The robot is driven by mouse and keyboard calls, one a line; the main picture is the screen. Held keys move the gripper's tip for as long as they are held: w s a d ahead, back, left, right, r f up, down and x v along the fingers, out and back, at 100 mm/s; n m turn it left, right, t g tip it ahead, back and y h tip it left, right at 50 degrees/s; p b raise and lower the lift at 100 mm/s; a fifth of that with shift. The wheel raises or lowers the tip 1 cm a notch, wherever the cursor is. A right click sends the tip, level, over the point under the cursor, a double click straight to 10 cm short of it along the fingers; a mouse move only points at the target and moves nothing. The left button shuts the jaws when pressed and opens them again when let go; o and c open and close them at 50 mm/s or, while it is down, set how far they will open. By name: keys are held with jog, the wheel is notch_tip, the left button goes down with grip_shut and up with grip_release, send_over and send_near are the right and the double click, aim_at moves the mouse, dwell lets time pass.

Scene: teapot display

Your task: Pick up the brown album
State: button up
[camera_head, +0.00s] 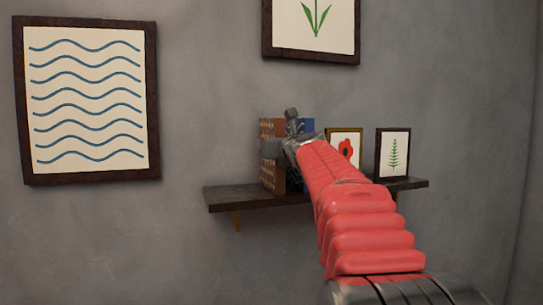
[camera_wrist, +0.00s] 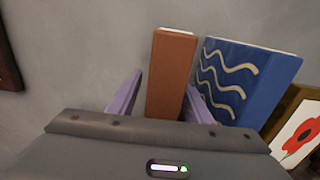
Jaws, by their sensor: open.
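The brown album (camera_head: 267,178) stands upright on the wall shelf (camera_head: 240,198), partly hidden by my arm in the head view. In the wrist view the brown album (camera_wrist: 171,72) rises between the two purple fingers of my gripper (camera_wrist: 160,103). My gripper is open, with one finger on each side of the album. The right finger is close to the album's right side; I cannot tell whether it touches. The gripper also shows at the shelf in the head view (camera_head: 280,142). The album's lower part is hidden behind the gripper body in the wrist view.
A blue album with wavy lines (camera_wrist: 243,80) stands just right of the brown one. Further right on the shelf are a framed red poppy picture (camera_head: 345,146) and a framed fern picture (camera_head: 393,153). The shelf's left end is bare. A large wave picture (camera_head: 88,100) hangs at left.

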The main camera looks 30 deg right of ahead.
jog(key=shift+c, duration=0.6)
grip_shut()
jog(key=shift+r, duration=0.1)
